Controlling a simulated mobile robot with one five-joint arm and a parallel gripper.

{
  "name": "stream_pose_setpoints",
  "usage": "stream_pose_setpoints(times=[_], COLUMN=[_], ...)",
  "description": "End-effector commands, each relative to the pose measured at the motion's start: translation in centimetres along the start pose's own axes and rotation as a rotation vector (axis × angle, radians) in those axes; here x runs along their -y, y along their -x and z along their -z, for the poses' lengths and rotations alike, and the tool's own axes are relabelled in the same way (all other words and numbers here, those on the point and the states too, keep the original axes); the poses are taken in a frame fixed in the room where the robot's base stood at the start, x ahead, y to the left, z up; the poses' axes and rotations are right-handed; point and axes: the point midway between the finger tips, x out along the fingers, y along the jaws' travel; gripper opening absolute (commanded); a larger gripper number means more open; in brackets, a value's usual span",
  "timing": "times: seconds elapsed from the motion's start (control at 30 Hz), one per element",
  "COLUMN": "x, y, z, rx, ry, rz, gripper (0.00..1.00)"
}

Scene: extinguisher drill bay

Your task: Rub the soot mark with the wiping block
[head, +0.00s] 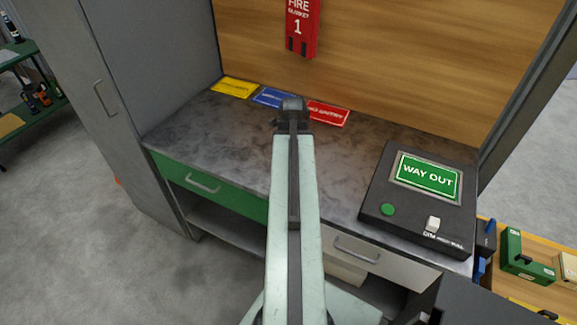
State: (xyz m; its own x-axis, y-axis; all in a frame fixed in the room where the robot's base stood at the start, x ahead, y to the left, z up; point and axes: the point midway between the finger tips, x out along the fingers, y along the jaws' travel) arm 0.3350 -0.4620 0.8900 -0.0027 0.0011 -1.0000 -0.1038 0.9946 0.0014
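My arm reaches forward over the mottled dark counter (235,130), and its dark end, my gripper (293,108), is near the back of the counter, in front of the signs. The fingers cannot be made out, so I cannot tell whether it is open, shut or holding something. I cannot make out a wiping block; the arm covers part of the counter. The counter has dark blotches all over, and I cannot pick out a separate soot mark among them.
Yellow (235,87), blue (273,97) and red (328,113) signs lie along the counter's back. A black "WAY OUT" box (375,212) stands at right. A red fire blanket case (301,25) hangs on the wooden wall. A tall grey cabinet (135,90) bounds the left. Left counter is clear.

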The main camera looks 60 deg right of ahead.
Motion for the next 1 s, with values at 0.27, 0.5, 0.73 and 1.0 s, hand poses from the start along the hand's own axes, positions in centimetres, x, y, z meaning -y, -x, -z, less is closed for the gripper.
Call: stream_pose_setpoints(times=[0.27, 0.5, 0.73, 1.0], x=[-0.1, -0.1, 0.0, 0.0], y=[0.0, 0.3, 0.1, 0.0], z=[2.8, 2.9, 1.6, -0.5], rx=[-0.004, -0.004, -0.001, 0.001], ry=[-0.003, -0.002, 0.001, 0.001], rz=[0.0, 0.0, 0.0, 0.0], gripper=[0.1, 0.1, 0.1, 0.1])
